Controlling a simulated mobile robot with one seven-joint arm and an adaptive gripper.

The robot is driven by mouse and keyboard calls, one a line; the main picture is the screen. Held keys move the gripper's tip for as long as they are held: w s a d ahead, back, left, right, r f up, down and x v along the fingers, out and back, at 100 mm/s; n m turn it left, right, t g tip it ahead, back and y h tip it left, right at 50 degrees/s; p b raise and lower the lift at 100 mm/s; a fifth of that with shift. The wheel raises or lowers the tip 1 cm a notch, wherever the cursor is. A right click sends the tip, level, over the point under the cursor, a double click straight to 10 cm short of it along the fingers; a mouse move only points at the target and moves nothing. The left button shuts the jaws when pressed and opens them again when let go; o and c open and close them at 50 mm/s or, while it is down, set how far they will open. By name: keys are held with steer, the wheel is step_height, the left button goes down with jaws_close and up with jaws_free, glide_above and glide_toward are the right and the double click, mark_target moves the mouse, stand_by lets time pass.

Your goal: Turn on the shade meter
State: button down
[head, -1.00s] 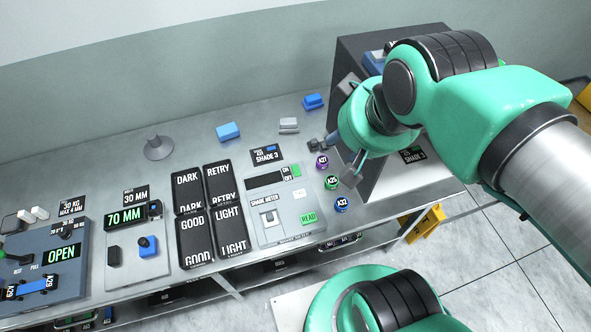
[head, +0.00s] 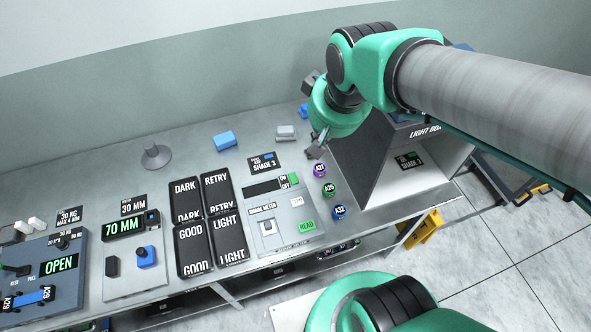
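The shade meter (head: 280,231) is a light grey panel on the bench, right of the dark label tiles. Its dark display (head: 261,187) is blank. A switch marked ON and OFF (head: 288,181) sits at its upper right, and a green READ button (head: 307,224) at its lower right. A small slot with a white piece is at its lower left. My gripper (head: 312,112) is at the upper right, above the back of the bench and the light box's left side. Its fingers are mostly hidden by my wrist, so its opening is unclear.
The light box (head: 365,160) stands right of the meter. Several coloured round pots, one a green pot (head: 328,189), stand between them. Dark tiles (head: 190,240) lie left. A blue block (head: 225,140) and a grey block (head: 285,132) lie behind. A grey cone-shaped stand (head: 155,156) is farther left.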

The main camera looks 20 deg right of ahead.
steer(key=w+f+g, duration=0.2)
steer(key=w+f, duration=0.6)
steer(key=f, duration=0.2)
glide_above(295, 174)
steer(key=s, duration=0.3)
steer(key=s+x, duration=0.2)
steer(key=x, duration=0.5)
steer(key=shift+w+f+g+p, duration=0.3)
steer(key=shift+p, duration=0.15)
steer(key=f+b, duration=0.1)
steer(key=f, duration=0.3)
steer(key=w+f, duration=0.1)
steer(key=f, duration=0.4)
steer(key=w+f+b, duration=0.1)
steer(key=f, duration=0.3)
steer(key=shift+w+f+b, duration=0.1)
steer(key=shift+f+b, duration=0.2)
steer(key=shift+f, duration=0.1)
